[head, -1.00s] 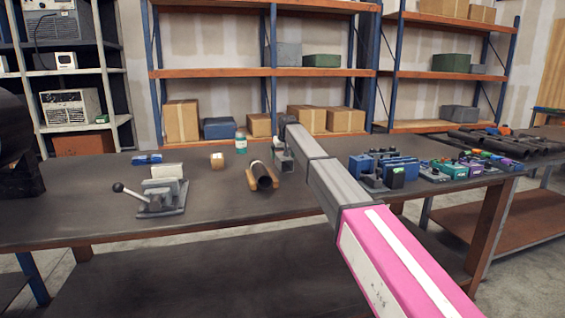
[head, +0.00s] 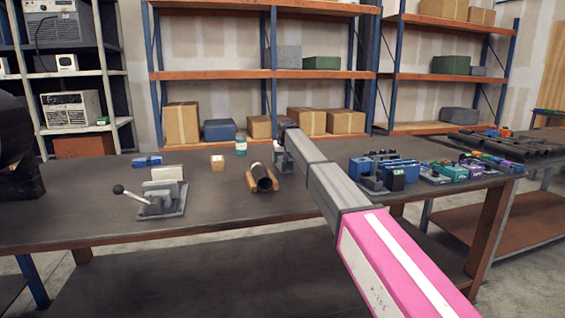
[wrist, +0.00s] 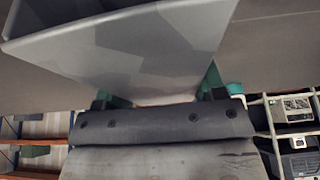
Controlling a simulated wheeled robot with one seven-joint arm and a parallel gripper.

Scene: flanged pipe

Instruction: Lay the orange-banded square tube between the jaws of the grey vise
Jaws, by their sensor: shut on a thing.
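The grey vise (head: 163,192), with a ball-ended lever at its left, stands on the dark bench at left in the head view. My gripper (head: 282,157) is at the far end of my arm, to the right of the vise and well apart from it. In the wrist view my gripper (wrist: 160,98) is shut on a large grey, flat-sided thing (wrist: 120,50), which looks like the square tube. Its orange band cannot be made out clearly. In the head view my arm hides most of the gripper and what it holds.
A dark round pipe (head: 262,179) lies in a wooden cradle just left of my gripper. A tan block (head: 217,162), a teal jar (head: 241,145) and a blue item (head: 146,161) stand behind. Blue vise-like tools (head: 375,172) are at right. The bench between vise and cradle is clear.

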